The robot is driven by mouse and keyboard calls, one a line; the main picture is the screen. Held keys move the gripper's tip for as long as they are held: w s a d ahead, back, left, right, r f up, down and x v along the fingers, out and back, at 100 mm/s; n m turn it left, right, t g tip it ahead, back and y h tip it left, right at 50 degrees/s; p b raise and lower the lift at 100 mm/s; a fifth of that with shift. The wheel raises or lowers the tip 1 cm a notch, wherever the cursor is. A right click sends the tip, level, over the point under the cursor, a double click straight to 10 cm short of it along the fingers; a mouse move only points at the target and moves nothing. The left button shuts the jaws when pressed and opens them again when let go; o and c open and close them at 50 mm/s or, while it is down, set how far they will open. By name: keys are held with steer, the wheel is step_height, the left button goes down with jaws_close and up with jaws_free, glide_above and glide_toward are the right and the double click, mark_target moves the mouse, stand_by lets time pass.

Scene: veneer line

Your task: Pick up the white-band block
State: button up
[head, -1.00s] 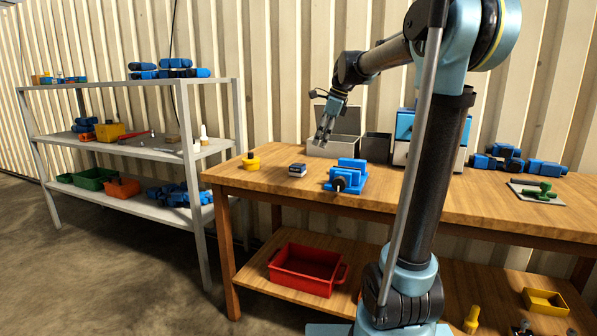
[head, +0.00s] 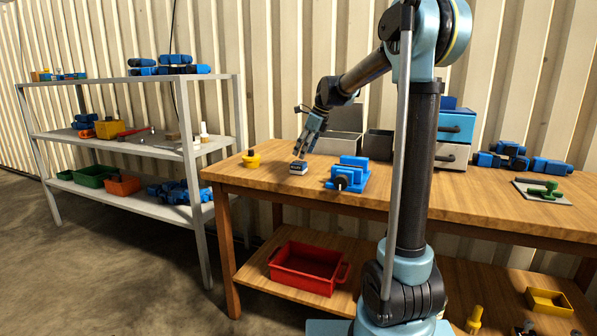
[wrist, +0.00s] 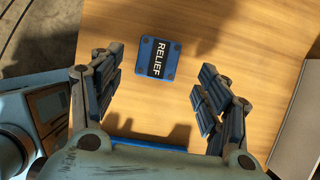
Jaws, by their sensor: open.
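The small block (head: 298,168) sits on the wooden workbench, with a pale band on its side and a dark top. In the wrist view the block (wrist: 148,71) is blue with a black plate lettered RELIEF, seen from above; its white band is not clear there. My gripper (head: 301,151) is just above the block in the head view, pointing down. In the wrist view my gripper (wrist: 156,80) is open and empty, its fingers spread wide on both sides of the block, not touching it.
A blue vise (head: 349,174) stands close to the right of the block. A yellow knobbed piece (head: 251,160) stands to its left near the workbench (head: 440,205) end. Grey bins (head: 340,143) stand behind. A red tray (head: 308,283) lies on the lower shelf.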

mark_target(299, 162)
steer(key=shift+x, duration=3.5)
steer(key=shift+s+d+f, duration=0.1)
steer(key=shift+s+d, duration=0.05)
steer(key=c, duration=1.5)
